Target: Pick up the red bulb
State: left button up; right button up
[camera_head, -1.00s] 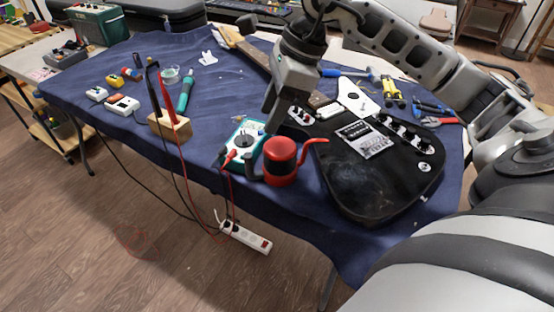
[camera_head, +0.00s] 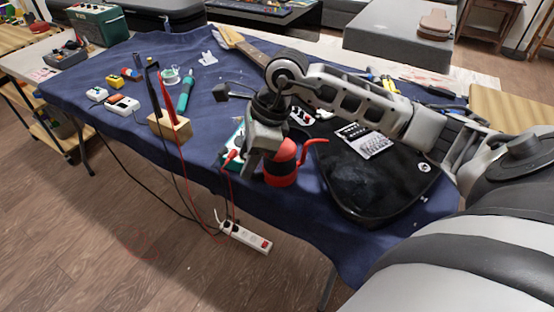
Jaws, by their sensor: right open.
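The red bulb (camera_head: 281,174) stands at the front edge of the blue-covered table, left of the black guitar body. It has a dark band and a thin red spout that points right. My right gripper (camera_head: 256,166) is open and points down at the bulb's left side. Its finger overlaps the bulb's left edge in the picture; I cannot tell whether they touch. The gripper hides part of the bulb's top and most of the teal multimeter (camera_head: 229,160). My left gripper is not in view.
The black guitar body (camera_head: 368,190) lies close on the right, partly under my right arm. A wooden block (camera_head: 170,128) with red and black probes stands to the left. A white power strip (camera_head: 245,237) is below the table edge.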

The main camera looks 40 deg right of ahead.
grip_shut()
jog(key=shift+r, duration=0.2)
